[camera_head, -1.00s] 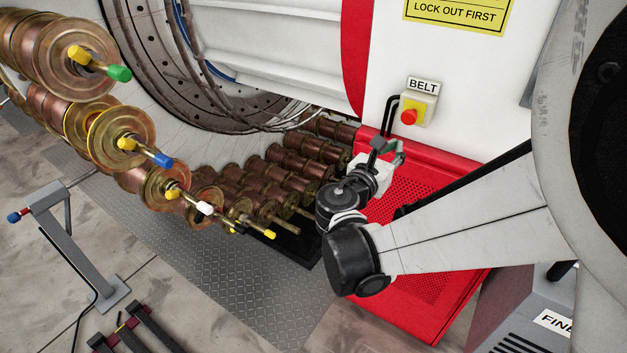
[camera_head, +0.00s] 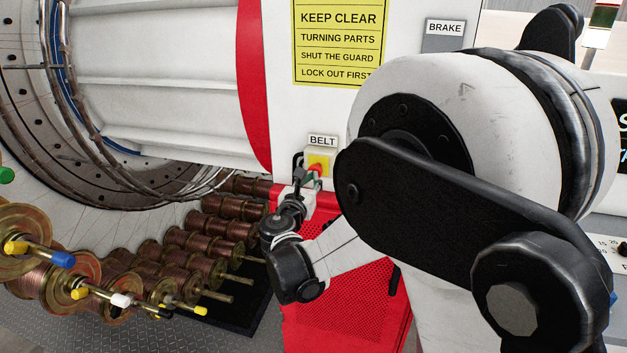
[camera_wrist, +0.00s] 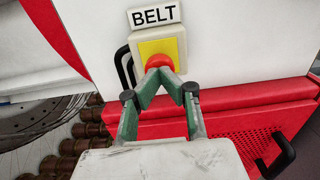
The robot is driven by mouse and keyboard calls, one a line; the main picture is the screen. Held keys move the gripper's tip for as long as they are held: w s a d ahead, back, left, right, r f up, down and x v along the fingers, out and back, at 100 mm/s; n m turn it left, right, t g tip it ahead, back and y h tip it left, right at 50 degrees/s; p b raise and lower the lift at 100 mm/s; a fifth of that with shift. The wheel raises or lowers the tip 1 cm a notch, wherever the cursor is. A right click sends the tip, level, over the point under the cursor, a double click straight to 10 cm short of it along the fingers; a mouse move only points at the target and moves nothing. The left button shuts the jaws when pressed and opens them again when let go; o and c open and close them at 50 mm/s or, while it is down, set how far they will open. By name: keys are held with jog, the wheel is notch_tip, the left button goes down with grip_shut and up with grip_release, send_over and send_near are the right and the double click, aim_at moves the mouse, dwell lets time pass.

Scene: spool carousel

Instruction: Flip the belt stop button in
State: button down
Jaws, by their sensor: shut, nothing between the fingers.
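The belt stop button is a red knob (camera_wrist: 159,61) on a yellow plate in a pale box under a "BELT" label. In the head view the red knob (camera_head: 316,169) shows just above my gripper (camera_head: 307,177), partly hidden by it. In the wrist view my gripper (camera_wrist: 168,72) is shut and empty, its green fingertips together right in front of the knob's lower edge. I cannot tell whether the fingertips touch the knob or are slightly apart from it.
A black handle (camera_wrist: 125,68) stands beside the box on its left. A red perforated guard (camera_head: 340,285) lies below. Copper spools (camera_head: 130,285) on rods fill the lower left. A yellow warning sign (camera_head: 339,40) is on the white panel above.

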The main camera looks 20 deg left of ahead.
jog(key=shift+w, duration=0.2)
jog(key=shift+w+b, duration=0.7)
jog(key=shift+w, duration=0.05)
jog(key=s+b, duration=0.2)
jog(key=s, duration=1.2)
jog(key=shift+d, duration=0.2)
